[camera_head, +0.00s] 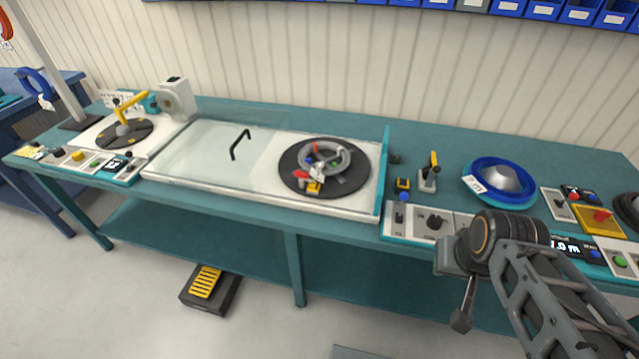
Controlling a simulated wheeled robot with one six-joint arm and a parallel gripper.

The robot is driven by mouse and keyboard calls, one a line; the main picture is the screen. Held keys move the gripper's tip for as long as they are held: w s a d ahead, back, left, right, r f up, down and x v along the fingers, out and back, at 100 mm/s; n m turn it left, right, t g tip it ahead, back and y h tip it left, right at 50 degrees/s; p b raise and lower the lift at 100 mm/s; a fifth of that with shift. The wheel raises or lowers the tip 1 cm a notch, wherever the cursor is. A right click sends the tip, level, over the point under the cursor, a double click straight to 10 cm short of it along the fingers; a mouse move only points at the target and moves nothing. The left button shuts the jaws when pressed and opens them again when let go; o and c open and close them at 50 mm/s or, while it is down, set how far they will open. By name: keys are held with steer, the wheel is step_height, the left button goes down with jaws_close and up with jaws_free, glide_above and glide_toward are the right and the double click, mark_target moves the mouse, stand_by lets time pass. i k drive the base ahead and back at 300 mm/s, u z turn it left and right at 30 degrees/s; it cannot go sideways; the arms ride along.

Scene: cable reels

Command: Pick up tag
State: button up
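A white tag (475,184) with dark print lies at the left edge of a blue cable reel (503,181) on the right part of the teal bench. Another white tag (46,102) hangs by a blue ring-shaped coil (36,84) at the far left. My gripper (461,319) points downward in front of the bench edge, below and left of the blue reel and apart from both tags. It is small and seen from the side, so its opening does not show. No object can be made out in it.
The bench (465,145) carries a dark turntable (325,168) with a grey coil, a clear cover with a black handle (240,144), and a yellow-handled lever (429,173). Control panels (432,222) line the front edge. A yellow-topped pedal (206,281) sits on the floor.

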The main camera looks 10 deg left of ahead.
mark_target(317, 174)
steer(key=k, duration=0.25)
steer(key=u, duration=0.9)
steer(key=i, duration=1)
steer(key=z, duration=0.05)
steer(key=k, duration=0.5)
steer(key=u, duration=2.2)
steer(key=i, duration=1.45)
steer(key=z, duration=2.8)
